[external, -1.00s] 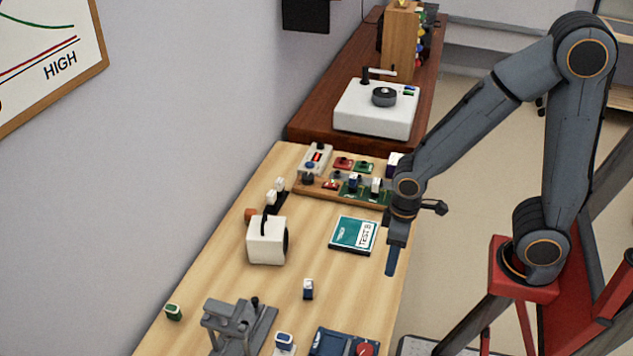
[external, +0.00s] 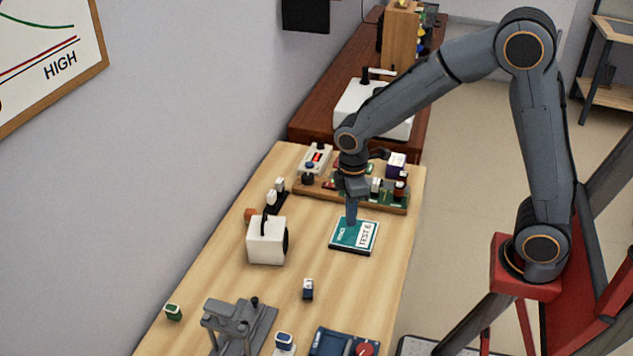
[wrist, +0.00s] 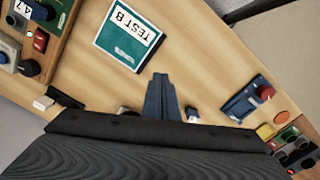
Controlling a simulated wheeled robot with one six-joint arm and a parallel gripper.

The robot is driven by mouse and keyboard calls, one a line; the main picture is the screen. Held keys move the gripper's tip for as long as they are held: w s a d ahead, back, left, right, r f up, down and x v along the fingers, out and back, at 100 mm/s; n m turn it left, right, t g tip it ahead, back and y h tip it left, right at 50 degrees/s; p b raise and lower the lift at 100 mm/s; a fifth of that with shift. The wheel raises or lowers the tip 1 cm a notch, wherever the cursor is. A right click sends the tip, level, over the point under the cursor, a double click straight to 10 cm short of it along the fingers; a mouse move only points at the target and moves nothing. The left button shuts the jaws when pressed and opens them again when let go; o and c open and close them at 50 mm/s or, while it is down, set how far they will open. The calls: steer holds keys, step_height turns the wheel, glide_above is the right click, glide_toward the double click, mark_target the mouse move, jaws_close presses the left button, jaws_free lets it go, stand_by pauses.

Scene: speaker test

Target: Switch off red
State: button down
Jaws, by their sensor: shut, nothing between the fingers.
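My gripper (external: 351,223) points down over the teal TEST 8 case (external: 361,243). Its fingers are shut with nothing between them; they also show shut in the wrist view (wrist: 160,80), beside the case (wrist: 112,50). Several red things show. A red module (wrist: 40,40) sits on the wooden tray at the wrist view's upper left, beside a small lit green spot. A pale box with a red display (external: 317,157) stands at the tray's far left end. A blue device (external: 330,341) at the near edge carries a red knob (external: 363,349). My arm hides part of the tray's boards in the external view.
A white cube-like speaker (external: 266,242) stands left of the case. A grey fixture (external: 238,325) and a small blue-and-white block (external: 308,289) are nearer. The wooden tray (external: 378,204) lies behind the case. Bare tabletop lies right of the speaker.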

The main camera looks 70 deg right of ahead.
steer(key=w+d+r+n, duration=0.2)
steer(key=w+d+n, duration=0.3)
steer(key=w+d, duration=0.5)
step_height(320, 180, up, 2)
steer(key=n+g+p, duration=0.1)
steer(key=n+p, duration=0.1)
steer(key=n, duration=0.5)
glide_above(331, 186)
steer(key=w, duration=0.1)
steer(key=shift+w+d, duration=0.15)
steer(key=shift+d, duration=0.2)
steer(key=f+p, duration=0.1)
steer(key=f, duration=0.3)
steer(key=s+f+p, duration=0.1)
steer(key=f+p, duration=0.1)
steer(key=f, duration=0.3)
steer(key=s+f+p, duration=0.1)
steer(key=f, duration=0.3)
steer(key=shift+f, duration=0.4)
